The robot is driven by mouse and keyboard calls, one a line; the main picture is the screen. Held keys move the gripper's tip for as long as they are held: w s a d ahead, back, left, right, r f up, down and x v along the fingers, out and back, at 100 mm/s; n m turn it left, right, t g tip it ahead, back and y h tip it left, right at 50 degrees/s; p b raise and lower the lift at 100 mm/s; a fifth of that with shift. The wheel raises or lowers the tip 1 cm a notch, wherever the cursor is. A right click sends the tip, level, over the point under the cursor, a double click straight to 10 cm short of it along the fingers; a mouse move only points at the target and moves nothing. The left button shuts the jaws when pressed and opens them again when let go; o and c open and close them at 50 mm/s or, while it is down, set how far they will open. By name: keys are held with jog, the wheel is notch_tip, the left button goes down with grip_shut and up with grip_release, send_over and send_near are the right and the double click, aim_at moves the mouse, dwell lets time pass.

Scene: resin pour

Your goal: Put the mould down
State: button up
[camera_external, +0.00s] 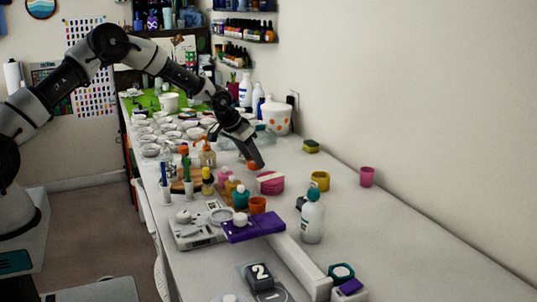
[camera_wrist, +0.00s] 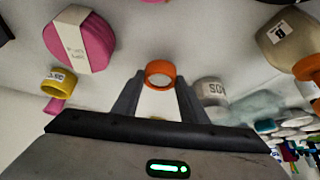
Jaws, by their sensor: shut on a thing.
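My gripper (camera_external: 259,164) is shut on a small round orange mould (camera_external: 254,165). In the wrist view the mould (camera_wrist: 151,81) sits between my two fingertips (camera_wrist: 160,78) and looks like an open ring with a pale inside. In the external view my gripper points down over the white table, just behind a pink round tub with a pale band (camera_external: 270,183). My fingers partly cover the mould there. I cannot tell whether the mould touches the table or hangs a little above it.
A yellow cup (camera_external: 320,181) and a pink cup (camera_external: 367,177) stand to the right. Bottles crowd the left. Bare table (camera_external: 400,230) lies at the right.

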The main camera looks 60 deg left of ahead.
jog(key=shift+f, duration=1.05)
jog(key=o, duration=1)
jog(key=shift+o, duration=0.2)
